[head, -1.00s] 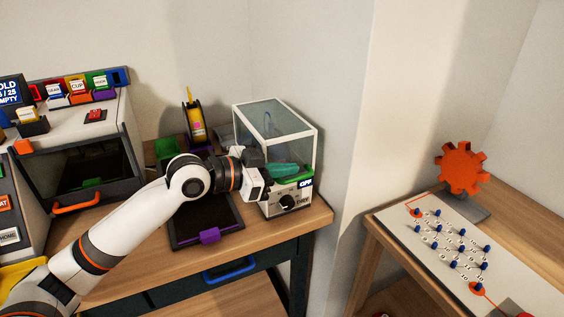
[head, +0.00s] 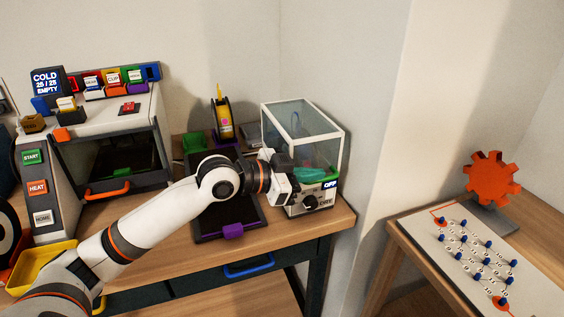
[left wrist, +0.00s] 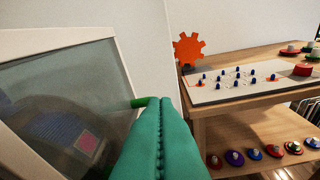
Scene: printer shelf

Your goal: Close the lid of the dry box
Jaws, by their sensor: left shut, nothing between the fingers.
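The dry box (head: 302,208) stands at the right end of the workbench. Its clear lid (head: 297,125) with a white frame sits over the pale base and looks down or nearly down; I cannot tell whether a gap is left. A small display (head: 330,183) on the base reads OFF, above a dark knob. My left gripper (head: 308,174), with teal fingers, is shut and empty in front of the lid. In the left wrist view the lid's white frame (left wrist: 132,85) and a green piece (left wrist: 146,102) show beside the fingers; whether they touch is hidden. My right gripper is out of view.
A yellow spool (head: 223,128) stands behind my left arm. A printer-like machine (head: 108,130) stands left. A wall is close behind the box; a side table holds an orange gear (head: 492,180).

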